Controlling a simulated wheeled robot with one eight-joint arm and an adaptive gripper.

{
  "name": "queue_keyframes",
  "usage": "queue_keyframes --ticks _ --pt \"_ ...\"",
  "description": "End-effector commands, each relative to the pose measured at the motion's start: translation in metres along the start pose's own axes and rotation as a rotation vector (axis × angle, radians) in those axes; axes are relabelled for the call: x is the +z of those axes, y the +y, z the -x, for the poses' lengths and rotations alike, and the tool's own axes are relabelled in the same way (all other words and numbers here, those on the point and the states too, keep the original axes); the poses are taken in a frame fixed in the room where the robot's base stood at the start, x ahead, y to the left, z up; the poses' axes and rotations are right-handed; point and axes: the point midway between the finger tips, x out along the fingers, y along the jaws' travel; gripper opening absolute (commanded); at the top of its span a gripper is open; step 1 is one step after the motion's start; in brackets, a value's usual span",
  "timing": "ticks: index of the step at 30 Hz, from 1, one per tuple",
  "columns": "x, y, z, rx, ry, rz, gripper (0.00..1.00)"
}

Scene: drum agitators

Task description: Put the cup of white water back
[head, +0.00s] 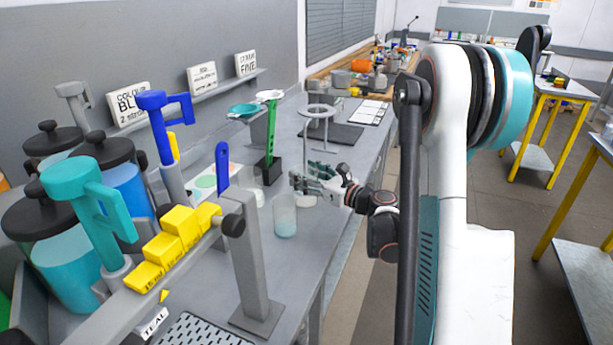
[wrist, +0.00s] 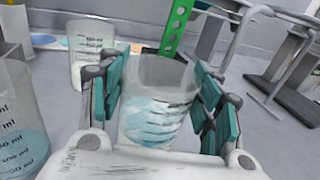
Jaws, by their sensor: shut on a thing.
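Another beaker (wrist: 85,52) stands behind to the left.
A green perforated strip (head: 271,135) stands in a black holder behind my gripper. A metal ring stand (head: 320,112) is close behind to the right. A grey post (head: 245,265) with yellow blocks is at the front left. Drums with agitators (head: 70,265) stand at the left.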

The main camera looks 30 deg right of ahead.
Motion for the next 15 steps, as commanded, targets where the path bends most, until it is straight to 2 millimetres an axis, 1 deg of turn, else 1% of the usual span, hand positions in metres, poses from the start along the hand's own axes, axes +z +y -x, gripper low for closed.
queue_keyframes --ticks 2,3,5,6,15 --pt "-0.0018 -0.0001 -0.0001 0.0 0.0 0.0 0.07" --pt "-0.0025 -0.0001 -0.0001 0.0 0.0 0.0 0.61" --pt "-0.0022 -0.0001 0.0 0.0 0.0 0.0 0.74" --pt "-0.0022 0.0 -0.0001 0.0 0.0 0.0 0.79" --pt "-0.0022 -0.0001 0.0 0.0 0.0 0.0 0.79"
